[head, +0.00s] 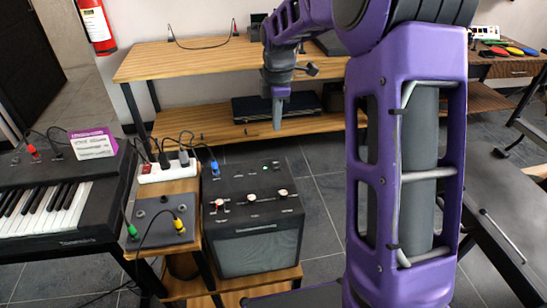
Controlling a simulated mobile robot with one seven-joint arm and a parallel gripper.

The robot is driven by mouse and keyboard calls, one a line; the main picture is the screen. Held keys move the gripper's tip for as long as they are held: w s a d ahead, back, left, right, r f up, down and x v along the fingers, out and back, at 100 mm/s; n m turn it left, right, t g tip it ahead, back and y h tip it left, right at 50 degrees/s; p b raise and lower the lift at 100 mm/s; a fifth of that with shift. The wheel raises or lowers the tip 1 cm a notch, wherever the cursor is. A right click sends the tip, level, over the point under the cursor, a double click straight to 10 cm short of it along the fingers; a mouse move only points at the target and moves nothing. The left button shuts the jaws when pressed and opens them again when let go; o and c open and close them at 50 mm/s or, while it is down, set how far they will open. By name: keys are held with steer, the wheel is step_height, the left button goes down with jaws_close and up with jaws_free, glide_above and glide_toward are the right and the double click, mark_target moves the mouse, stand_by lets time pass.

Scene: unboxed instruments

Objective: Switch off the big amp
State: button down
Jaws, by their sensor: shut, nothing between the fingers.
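The big amp (250,252) is a black box with a grey speaker grille, standing on a wooden stand in the middle of the head view.
A white power strip (167,171) with plugs and a grey pedal box (160,228) with green and yellow plugs sit left of the amp. A keyboard (50,205) is further left, with a purple-and-white box (93,143) on it. A wooden shelf unit (190,60) stands behind. My purple arm hides much of the right.

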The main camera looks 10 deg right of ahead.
mark_target(275, 163)
steer(key=f+b, duration=0.1)
steer(key=f, duration=0.3)
steer(key=w+f, duration=0.1)
steer(key=f, duration=0.4)
steer(key=f+b, duration=0.1)
steer(key=f, duration=0.4)
steer(key=shift+w+b, duration=0.3)
steer(key=shift+w, duration=0.05)
